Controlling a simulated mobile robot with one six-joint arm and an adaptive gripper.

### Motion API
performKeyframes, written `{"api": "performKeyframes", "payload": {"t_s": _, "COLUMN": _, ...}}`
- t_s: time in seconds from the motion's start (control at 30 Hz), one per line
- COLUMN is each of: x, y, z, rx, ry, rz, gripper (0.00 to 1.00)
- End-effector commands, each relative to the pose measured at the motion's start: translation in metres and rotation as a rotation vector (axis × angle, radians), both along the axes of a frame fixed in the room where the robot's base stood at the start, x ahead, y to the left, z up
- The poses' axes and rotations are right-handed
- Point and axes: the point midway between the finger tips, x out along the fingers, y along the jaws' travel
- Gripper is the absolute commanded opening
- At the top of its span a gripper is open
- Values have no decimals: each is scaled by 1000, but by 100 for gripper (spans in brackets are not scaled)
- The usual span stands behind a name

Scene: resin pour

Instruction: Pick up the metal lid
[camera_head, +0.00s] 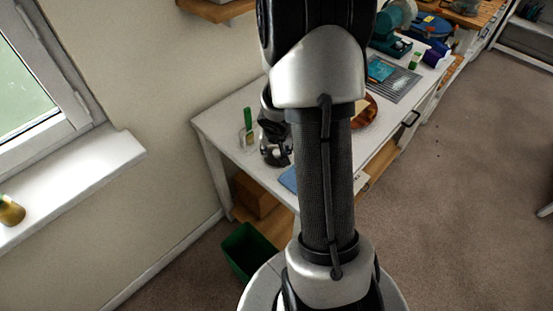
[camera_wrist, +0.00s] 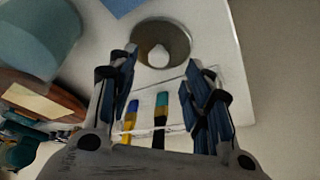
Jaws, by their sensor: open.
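The metal lid (camera_wrist: 141,34) is a round grey disc with a pale knob at its centre. It lies on the white table top (camera_wrist: 217,42), just beyond my fingertips in the wrist view. My gripper (camera_wrist: 161,60) is open, with one blue-and-black finger on each side and nothing between the tips touching the knob that I can see.
Brushes with coloured handles (camera_wrist: 160,108) stand in a clear container close below my fingers. A teal vessel (camera_wrist: 38,35) and a brown round piece (camera_wrist: 40,93) are at left. A blue sheet (camera_head: 288,179) lies near the front edge. A green bin (camera_head: 250,252) stands on the floor.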

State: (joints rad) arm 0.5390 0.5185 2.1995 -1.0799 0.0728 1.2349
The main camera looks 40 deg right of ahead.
Motion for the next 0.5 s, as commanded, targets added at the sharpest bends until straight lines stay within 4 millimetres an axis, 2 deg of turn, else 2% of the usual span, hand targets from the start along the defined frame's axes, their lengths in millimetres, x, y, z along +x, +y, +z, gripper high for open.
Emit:
{"api": "performKeyframes", "payload": {"t_s": 0.1, "x": 5, "y": -7, "z": -20, "rx": 2, "ry": 3, "rz": 1, "gripper": 46}}
{"api": "performKeyframes", "payload": {"t_s": 0.23, "x": 11, "y": -12, "z": -37, "rx": 1, "ry": 2, "rz": 1, "gripper": 46}}
{"api": "performKeyframes", "payload": {"t_s": 0.5, "x": 14, "y": -14, "z": -42, "rx": 1, "ry": 1, "rz": 0, "gripper": 46}}
